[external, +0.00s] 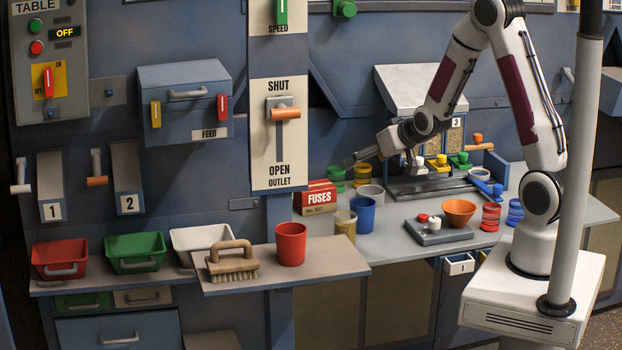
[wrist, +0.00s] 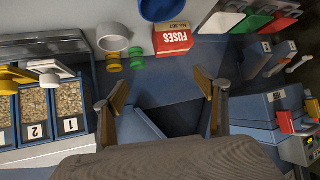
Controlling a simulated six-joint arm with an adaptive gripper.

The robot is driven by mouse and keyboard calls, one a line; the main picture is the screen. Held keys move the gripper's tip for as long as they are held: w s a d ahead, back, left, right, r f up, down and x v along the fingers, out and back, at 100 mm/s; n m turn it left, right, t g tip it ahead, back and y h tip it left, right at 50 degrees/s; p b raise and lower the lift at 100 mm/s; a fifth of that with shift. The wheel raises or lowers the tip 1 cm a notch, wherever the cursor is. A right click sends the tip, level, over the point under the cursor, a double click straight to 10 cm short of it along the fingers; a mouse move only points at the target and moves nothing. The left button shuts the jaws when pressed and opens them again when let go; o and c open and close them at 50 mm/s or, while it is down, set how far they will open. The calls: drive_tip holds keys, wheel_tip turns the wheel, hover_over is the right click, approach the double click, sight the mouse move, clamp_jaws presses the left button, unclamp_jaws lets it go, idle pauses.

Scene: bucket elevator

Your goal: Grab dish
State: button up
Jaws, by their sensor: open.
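No thing in view is labelled as the dish. A round, pale grey dish-like vessel (external: 370,195) stands on the right bench beside the fuse box; it also shows in the wrist view (wrist: 113,38) at the upper left. My gripper (external: 358,158) is in the air above the back of the bench, left of the bins. In the wrist view my gripper (wrist: 164,92) is open, with nothing between its fingers.
A red fuse box (external: 315,197), a blue cup (external: 362,214) and a tan can (external: 345,225) stand close to the grey vessel. A grey tray with small weights (external: 442,233) lies in front. A red cup (external: 291,243) and a brush (external: 232,263) stand on the left shelf.

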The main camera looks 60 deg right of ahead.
sight(361, 192)
drive_tip(key=d+f+h, duration=0.1)
drive_tip(key=d+f, duration=0.2)
drive_tip(key=d+f+m+h, duration=0.1)
drive_tip(key=d+f, duration=0.2)
drive_tip(key=f, duration=0.1)
drive_tip(key=d+f, duration=0.3)
drive_tip(key=f, duration=0.1)
drive_tip(key=shift+s+d+m+t+h, duration=0.2)
drive_tip(key=shift+d+m+t+h, duration=0.2)
drive_tip(key=shift+s+d+f, duration=0.1)
drive_tip(key=shift+d+f, duration=0.2)
drive_tip(key=shift+d, duration=0.1)
drive_tip(key=shift+x, duration=1.25)
drive_tip(key=shift+a+f+x, duration=0.1)
drive_tip(key=shift+a+x, duration=0.05)
drive_tip(key=shift+x, duration=0.7)
drive_tip(key=shift+a+f+x, duration=0.1)
drive_tip(key=shift+a+x, duration=0.05)
drive_tip(key=shift+x, duration=1.7)
drive_tip(key=shift+r, duration=0.1)
drive_tip(key=c, duration=1.2)
